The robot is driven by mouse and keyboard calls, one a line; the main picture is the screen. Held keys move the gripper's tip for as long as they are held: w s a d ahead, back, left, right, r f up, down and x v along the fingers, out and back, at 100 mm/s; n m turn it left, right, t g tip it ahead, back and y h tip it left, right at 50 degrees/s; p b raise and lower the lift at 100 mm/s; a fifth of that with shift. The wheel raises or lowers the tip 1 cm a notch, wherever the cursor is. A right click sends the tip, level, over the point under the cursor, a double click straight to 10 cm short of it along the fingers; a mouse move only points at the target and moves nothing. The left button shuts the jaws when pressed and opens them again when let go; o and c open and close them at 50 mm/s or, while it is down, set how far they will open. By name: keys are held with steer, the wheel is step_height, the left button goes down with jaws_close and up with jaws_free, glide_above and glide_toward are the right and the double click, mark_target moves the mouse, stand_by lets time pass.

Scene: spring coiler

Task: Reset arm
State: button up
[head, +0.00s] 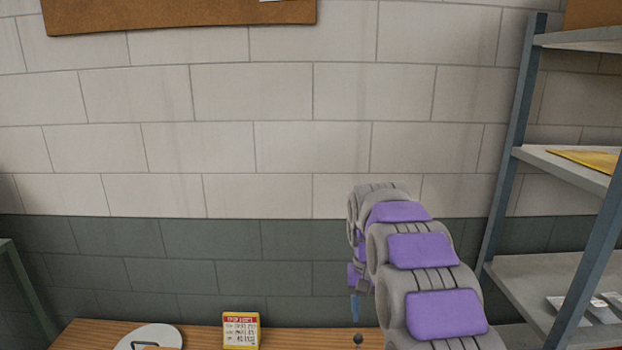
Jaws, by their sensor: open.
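My arm, grey with purple pads, rises from the bottom right and bends over at the top, in front of the wall. My gripper (355,300) hangs below the bend, partly hidden behind the arm's own links. It is small in the picture, points down and is open. Nothing shows between its fingers. It appears above the far part of the wooden table (290,337), apart from its top.
A white disc-shaped object (150,338) and a yellow-and-red card (241,331) are on the table. A small dark knob (358,339) shows beside my arm. A metal shelf rack (515,165) stands close on the right. A corkboard (180,14) hangs on the block wall.

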steer(key=s+f+b, duration=0.4)
steer(key=s, duration=0.9)
steer(key=s+f+n+b, duration=0.1)
steer(key=s+f+b, duration=0.2)
steer(key=s, duration=1)
steer(key=s+f+b, duration=0.4)
steer(key=s+f, duration=0.3)
steer(key=s, duration=0.7)
steer(key=shift+d+y+b, duration=0.3)
steer(key=shift+y+b, duration=0.05)
steer(key=shift+y, duration=0.05)
steer(key=shift+f, duration=0.1)
